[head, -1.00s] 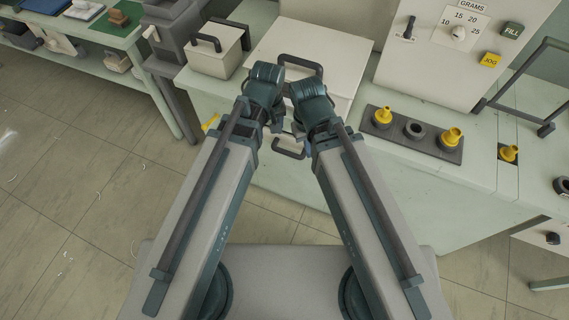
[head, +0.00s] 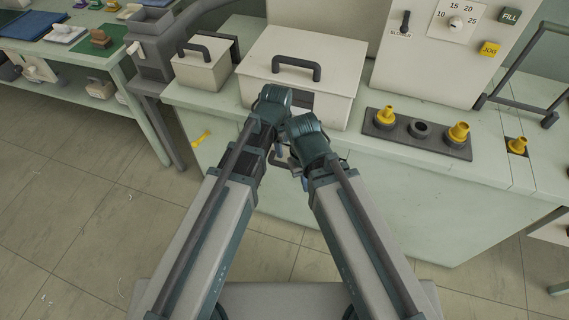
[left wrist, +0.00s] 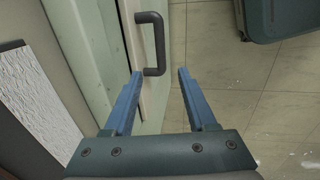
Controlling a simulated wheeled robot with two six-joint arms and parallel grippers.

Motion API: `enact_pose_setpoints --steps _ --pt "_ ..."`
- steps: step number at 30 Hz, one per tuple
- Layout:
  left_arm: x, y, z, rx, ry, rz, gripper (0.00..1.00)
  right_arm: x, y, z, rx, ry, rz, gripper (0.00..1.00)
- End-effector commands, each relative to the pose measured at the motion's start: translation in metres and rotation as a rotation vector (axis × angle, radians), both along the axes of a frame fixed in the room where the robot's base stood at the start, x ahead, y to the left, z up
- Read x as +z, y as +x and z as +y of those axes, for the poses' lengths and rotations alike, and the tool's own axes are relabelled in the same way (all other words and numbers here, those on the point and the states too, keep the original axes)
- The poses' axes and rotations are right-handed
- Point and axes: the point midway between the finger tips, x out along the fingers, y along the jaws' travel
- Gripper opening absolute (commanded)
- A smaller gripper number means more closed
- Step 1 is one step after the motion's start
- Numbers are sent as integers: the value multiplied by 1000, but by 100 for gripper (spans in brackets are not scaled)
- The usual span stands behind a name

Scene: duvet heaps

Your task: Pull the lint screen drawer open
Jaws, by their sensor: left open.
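In the left wrist view a dark, bracket-shaped handle (left wrist: 158,42) stands out from a pale cabinet front, which I take to be the lint screen drawer (left wrist: 131,30). The drawer looks shut. My left gripper (left wrist: 160,74) is open and empty, with a blue finger on each side of the handle's near end. I cannot tell whether either finger touches it. In the head view my folded arms mostly cover the left gripper and the handle (head: 283,162). My right arm's wrist (head: 307,136) shows there, but its fingers are largely hidden.
The pale green cabinet (head: 400,205) fills the right side, with a large lidded box (head: 262,62), a smaller box (head: 200,72) and a dark strip with yellow nozzles (head: 402,146) on top. A white textured panel (left wrist: 42,88) lies left of my gripper.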

Motion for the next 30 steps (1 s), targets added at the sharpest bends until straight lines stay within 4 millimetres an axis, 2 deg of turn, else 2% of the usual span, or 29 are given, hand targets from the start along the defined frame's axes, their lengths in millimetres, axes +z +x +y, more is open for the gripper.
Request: enact_pose_setpoints --steps 8,30 --pt "-27 4 -1 -1 0 0 57 -27 0 0 0 0 0 0" --pt "-125 22 -7 -2 0 0 57 -125 0 0 0 0 0 0"
